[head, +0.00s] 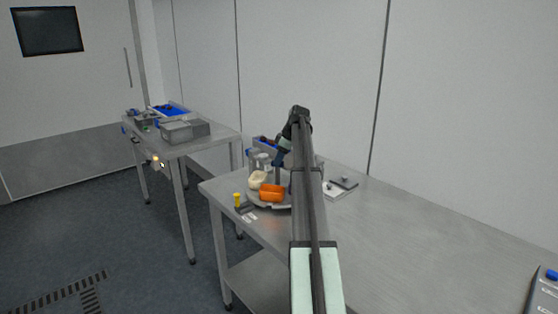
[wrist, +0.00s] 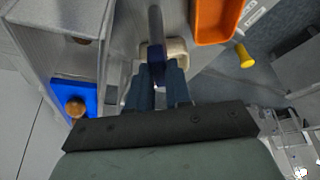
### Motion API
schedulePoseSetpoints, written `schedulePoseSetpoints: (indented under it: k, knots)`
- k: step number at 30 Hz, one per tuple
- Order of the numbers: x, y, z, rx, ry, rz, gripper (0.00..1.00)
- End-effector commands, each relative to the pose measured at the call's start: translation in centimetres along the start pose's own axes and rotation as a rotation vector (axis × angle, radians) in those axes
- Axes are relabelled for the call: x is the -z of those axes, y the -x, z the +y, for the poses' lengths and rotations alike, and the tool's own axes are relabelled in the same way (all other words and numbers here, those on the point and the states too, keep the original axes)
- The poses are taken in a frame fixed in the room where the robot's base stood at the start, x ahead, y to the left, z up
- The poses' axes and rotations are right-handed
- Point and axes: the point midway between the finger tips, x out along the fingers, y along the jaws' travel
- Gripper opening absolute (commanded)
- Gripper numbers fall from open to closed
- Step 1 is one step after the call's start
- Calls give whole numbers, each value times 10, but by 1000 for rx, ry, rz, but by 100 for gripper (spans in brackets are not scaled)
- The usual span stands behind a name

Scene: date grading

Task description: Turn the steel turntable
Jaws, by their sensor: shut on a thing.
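The steel turntable (head: 270,206) is a round grey disc on the near bench, partly hidden by my arm. An orange tray (head: 271,194) and a cream-coloured thing (head: 258,180) sit on it. My gripper (head: 279,160) points down over the turntable's far side. In the wrist view my gripper (wrist: 155,78) is shut on a dark blue piece (wrist: 156,56) at the end of a grey rod (wrist: 155,22). Whether this rod is joined to the turntable cannot be told. The orange tray (wrist: 215,20) shows at the top, apart from the fingers.
A yellow knob (head: 237,199) stands at the turntable's left; it also shows in the wrist view (wrist: 244,56). A flat plate (head: 343,184) lies to the right. Grey bins (head: 177,132) and a blue tray (head: 170,108) stand on the far bench. The near bench's right side is mostly clear.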

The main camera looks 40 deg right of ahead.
Motion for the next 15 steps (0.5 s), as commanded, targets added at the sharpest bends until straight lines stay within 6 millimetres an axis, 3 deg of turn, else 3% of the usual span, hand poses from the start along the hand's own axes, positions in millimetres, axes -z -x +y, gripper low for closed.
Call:
schedulePoseSetpoints:
  k: [15]
  knots:
    - [1,0,3,97,233,0,0]
